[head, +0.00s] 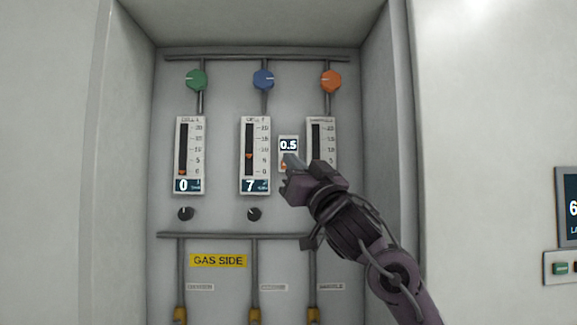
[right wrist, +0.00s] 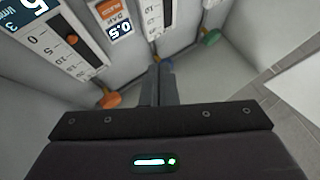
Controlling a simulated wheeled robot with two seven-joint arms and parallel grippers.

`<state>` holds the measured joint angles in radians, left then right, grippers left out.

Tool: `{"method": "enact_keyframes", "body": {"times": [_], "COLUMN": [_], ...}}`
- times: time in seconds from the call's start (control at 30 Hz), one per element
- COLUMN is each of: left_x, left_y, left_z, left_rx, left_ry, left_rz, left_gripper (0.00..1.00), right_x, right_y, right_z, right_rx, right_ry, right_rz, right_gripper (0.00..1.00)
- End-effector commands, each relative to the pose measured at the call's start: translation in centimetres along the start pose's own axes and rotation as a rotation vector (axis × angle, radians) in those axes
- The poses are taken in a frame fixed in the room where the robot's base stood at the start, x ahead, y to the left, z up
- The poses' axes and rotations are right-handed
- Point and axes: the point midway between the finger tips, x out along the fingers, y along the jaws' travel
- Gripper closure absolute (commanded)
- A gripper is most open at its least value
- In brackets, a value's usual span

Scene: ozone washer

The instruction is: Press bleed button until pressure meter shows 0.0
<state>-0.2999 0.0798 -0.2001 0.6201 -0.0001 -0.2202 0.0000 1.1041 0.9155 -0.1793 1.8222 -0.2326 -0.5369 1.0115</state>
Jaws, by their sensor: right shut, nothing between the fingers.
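The pressure meter (head: 288,145) is a small panel reading 0.5, between the middle and right gauges. It also reads 0.5, upside down, in the right wrist view (right wrist: 119,29). The orange bleed button (head: 284,166) is just below the reading, mostly hidden behind my gripper in the head view. It shows as an orange patch at the top of the right wrist view (right wrist: 105,8). My right gripper (head: 290,159) is shut and empty, its tips in front of the panel's lower part. I cannot tell whether they touch the button. My left gripper is not in view.
Green (head: 196,79), blue (head: 263,79) and orange (head: 331,81) knobs sit above three gauges. The left gauge (head: 189,155) reads 0, the middle one (head: 255,155) 7. Two black knobs (head: 185,213) (head: 254,214) are below. The recess wall (head: 385,130) stands right.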

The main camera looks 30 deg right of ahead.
Motion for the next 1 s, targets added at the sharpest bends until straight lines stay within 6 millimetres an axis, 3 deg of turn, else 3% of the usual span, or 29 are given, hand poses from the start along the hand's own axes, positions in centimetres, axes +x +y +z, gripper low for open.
{"method": "enact_keyframes", "body": {"times": [0.27, 0.8, 1.0], "left_x": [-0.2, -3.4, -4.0], "left_y": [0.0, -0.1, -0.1], "left_z": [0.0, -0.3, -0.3], "left_rx": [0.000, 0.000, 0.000], "left_ry": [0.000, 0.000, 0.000], "left_rz": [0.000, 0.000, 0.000], "left_gripper": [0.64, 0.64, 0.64], "right_x": [0.3, 5.2, 6.0], "right_y": [0.2, 3.6, 4.3], "right_z": [0.2, 3.5, 4.3], "right_rx": [-0.001, 0.001, 0.000], "right_ry": [-0.002, -0.003, -0.002], "right_rz": [0.000, 0.002, 0.000], "right_gripper": [1.00, 1.00, 1.00]}}
